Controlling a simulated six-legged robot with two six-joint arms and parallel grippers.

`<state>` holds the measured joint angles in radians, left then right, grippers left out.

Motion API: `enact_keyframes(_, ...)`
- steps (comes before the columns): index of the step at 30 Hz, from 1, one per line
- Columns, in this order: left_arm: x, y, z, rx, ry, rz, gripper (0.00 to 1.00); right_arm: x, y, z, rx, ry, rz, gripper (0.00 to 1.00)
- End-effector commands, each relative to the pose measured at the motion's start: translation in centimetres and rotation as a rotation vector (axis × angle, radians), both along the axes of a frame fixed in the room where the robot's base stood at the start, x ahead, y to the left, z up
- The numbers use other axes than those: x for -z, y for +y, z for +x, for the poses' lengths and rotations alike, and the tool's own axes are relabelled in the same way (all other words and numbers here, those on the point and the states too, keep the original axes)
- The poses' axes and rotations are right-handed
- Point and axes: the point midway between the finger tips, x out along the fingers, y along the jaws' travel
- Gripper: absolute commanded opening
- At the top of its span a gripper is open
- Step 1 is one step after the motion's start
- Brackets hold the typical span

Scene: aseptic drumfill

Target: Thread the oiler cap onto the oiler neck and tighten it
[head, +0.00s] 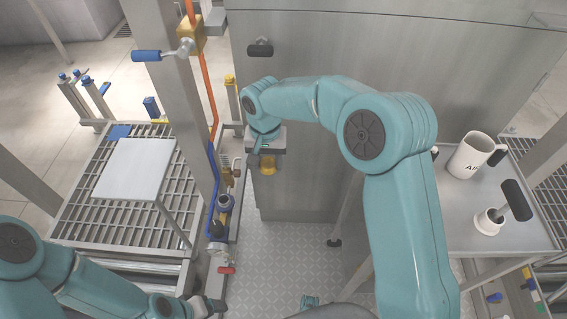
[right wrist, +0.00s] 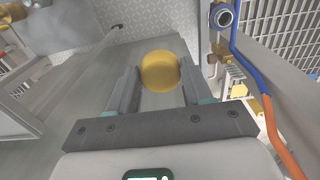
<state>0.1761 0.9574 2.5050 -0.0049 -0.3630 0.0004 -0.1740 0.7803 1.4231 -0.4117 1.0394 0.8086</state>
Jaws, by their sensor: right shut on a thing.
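My right gripper (head: 268,150) is shut on a round yellow cap, which I take for the oiler cap (head: 268,168). In the right wrist view the cap (right wrist: 160,71) sits between the two fingertips (right wrist: 153,88), clear of the piping. An upright round fitting with a dark opening (head: 225,201) is on the pipe line left of and below the gripper. It also shows at the top of the right wrist view (right wrist: 222,16). I cannot tell whether it is the oiler neck. My left gripper (head: 207,306) is low at the bottom edge, its jaws unclear.
A steel post with blue and orange lines (head: 207,90) stands left of the right gripper. A grey cabinet (head: 310,190) is behind it. A side table (head: 450,215) at right holds a white mug (head: 468,158) and a black-handled white item (head: 488,222). A roller conveyor is at left.

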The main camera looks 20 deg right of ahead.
Motion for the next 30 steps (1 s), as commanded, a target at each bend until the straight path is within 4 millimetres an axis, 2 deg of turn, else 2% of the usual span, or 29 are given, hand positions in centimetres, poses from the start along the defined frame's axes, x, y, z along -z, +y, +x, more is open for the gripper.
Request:
enact_keyframes(1, 0.9, 0.0, 0.0, 0.0, 0.0, 0.0, 0.75, 1.3, 0.7, 0.7, 0.037, 0.001, 0.0, 0.21)
enact_keyframes(11, 3.7, 0.0, 0.0, 0.0, 0.0, 0.0, 0.75, 6.4, 5.6, 4.2, 0.33, -0.003, 0.001, 0.21)
enact_keyframes(18, 6.4, 0.0, 0.0, 0.0, 0.0, 0.0, 0.75, 11.9, 10.7, 6.2, 0.613, -0.002, 0.005, 0.21)
enact_keyframes(21, 7.0, 0.0, 0.0, 0.0, 0.0, 0.0, 0.75, 13.5, 12.3, 6.6, 0.708, -0.002, 0.008, 0.21)
enact_keyframes(24, 7.4, 0.0, 0.0, 0.0, 0.0, 0.0, 0.75, 14.4, 13.4, 6.8, 0.77, -0.002, 0.009, 0.21)
enact_keyframes(30, 7.5, 0.0, 0.0, 0.0, 0.0, 0.0, 0.75, 14.8, 14.1, 6.9, 0.815, -0.002, 0.011, 0.21)
